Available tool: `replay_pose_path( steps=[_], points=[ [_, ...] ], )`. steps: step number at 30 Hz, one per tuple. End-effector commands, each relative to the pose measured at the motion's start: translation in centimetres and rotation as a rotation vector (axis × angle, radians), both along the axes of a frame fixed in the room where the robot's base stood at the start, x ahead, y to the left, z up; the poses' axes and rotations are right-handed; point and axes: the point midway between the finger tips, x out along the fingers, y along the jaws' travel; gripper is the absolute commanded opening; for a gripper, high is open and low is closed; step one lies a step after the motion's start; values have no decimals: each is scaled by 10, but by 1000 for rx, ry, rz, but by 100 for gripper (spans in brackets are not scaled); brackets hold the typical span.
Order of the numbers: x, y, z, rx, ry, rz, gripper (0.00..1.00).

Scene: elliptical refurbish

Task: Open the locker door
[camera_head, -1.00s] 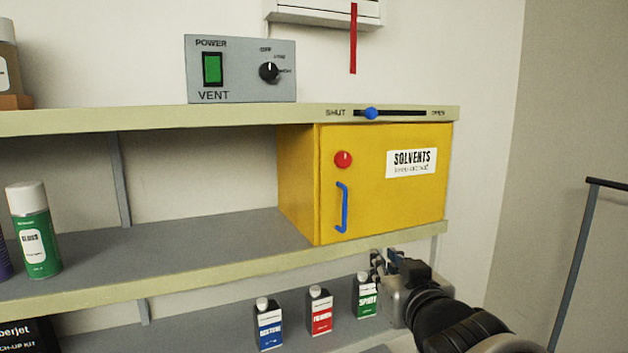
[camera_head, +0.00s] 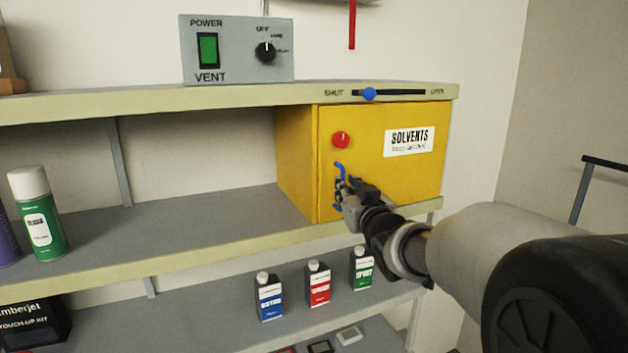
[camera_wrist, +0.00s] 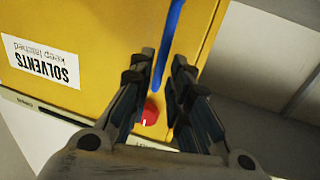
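The yellow locker (camera_head: 385,175) stands on the middle shelf with its door shut. Its door has a white SOLVENTS label (camera_head: 409,141), a red round knob (camera_head: 341,140) and a blue upright handle (camera_head: 339,168) near the left edge. My gripper (camera_head: 342,187) is at the handle in the head view and hides its middle. In the wrist view my gripper (camera_wrist: 160,85) is open, with the blue handle (camera_wrist: 168,45) running between its two fingers. The red knob (camera_wrist: 150,112) shows between the fingers too. I cannot tell whether a finger touches the handle.
A blue slider (camera_head: 370,94) sits near SHUT on the upper shelf edge. A grey VENT box (camera_head: 237,49) with a green switch stands above. Several small bottles (camera_head: 318,284) stand on the lower shelf. A green spray can (camera_head: 38,214) is at left.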

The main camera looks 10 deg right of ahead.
Motion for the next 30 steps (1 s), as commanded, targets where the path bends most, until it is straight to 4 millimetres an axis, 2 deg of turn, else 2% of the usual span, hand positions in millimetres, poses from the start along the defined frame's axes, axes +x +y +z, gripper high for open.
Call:
replay_pose_path(
  steps=[3, 9, 19, 26, 30],
  points=[
    [20, 2, 0, 0, 2, 0, 17],
    [37, 4, 0, 0, 1, 0, 17],
    [39, 5, 0, 0, 0, 0, 17],
    [39, 4, 0, 0, 0, -1, 1],
    [39, 4, 0, 0, 0, -1, 0]
  ],
)
